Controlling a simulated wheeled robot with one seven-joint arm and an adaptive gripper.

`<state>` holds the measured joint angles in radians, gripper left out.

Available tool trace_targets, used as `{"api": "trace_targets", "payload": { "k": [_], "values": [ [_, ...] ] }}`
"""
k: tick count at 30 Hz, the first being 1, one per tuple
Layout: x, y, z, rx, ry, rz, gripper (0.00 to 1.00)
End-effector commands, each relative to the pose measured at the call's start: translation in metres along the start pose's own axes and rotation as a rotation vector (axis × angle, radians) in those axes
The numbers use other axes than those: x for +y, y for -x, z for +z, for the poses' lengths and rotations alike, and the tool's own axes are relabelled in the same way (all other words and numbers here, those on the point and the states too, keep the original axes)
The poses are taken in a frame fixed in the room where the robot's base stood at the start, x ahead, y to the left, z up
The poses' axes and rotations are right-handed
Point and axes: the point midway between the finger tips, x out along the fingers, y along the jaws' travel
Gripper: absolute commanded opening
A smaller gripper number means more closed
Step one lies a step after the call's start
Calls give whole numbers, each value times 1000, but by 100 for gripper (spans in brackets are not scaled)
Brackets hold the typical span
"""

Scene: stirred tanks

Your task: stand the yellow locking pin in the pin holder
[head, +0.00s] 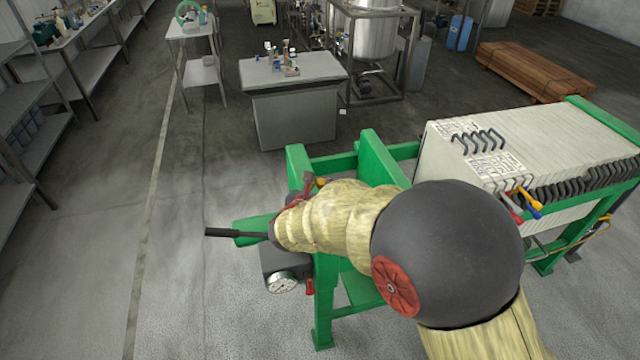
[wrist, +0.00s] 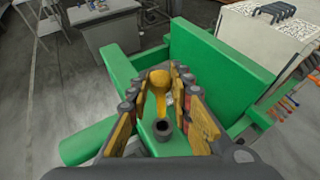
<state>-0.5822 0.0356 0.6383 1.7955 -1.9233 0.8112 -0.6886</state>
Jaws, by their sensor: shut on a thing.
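The yellow locking pin (wrist: 160,80) has a round head and a narrower stem, and shows between my fingers in the wrist view. My gripper (wrist: 167,88) is shut on it, with the head up and the stem towards the holder. The pin holder (wrist: 163,132) is a small dark round socket on a green surface, with its dark opening showing. The stem's lower end appears just beyond the holder's rim; I cannot tell whether they touch. In the head view my gripper (head: 300,192) is partly hidden by my arm, with a bit of yellow showing at it; the holder is hidden there.
A green frame (head: 385,160) rises around my gripper. A pressure gauge (head: 282,283) and black handle (head: 235,232) sit at its left. A plate stack (head: 530,150) stands right, with coloured handles (head: 525,203). The floor at left is clear.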

Motion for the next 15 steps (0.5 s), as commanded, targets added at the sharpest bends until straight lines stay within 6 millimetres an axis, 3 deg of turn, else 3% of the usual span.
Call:
{"api": "trace_targets", "payload": {
  "k": [15],
  "values": [
    [0, -8, -18, 0, 1, 0, 0]
  ]
}}
